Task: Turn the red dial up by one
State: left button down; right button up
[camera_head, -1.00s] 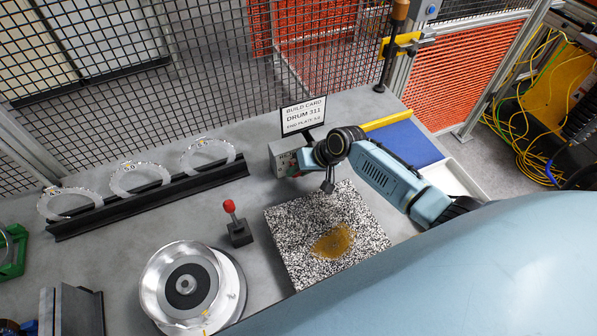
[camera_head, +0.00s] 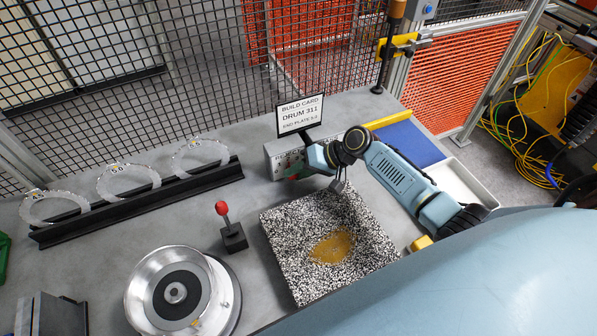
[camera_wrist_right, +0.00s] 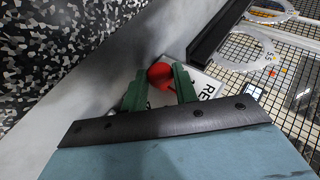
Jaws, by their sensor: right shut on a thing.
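The red dial (camera_wrist_right: 160,72) shows in the right wrist view between the two green fingers of my right gripper (camera_wrist_right: 159,87), on the lettered face of a grey box. In the head view, this box (camera_head: 271,160) stands below the build card at the back of the table. My right gripper (camera_head: 294,177) is at the front of the box, shut on the dial. My left gripper is not in view.
The build card (camera_head: 300,114) stands behind the box. A speckled slab (camera_head: 300,235) with a brown patch lies in front. A red-knobbed lever (camera_head: 233,238) and a metal drum (camera_head: 180,300) are to the left. Clear rings stand in a black rack (camera_head: 140,203). Wire mesh closes the back.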

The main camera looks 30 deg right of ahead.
jog(key=o, duration=0.9)
jog(key=shift+o, duration=0.2)
jog(key=v, duration=1.3)
jog(key=shift+s+d+r, duration=0.1)
jog(key=shift+s, duration=0.05)
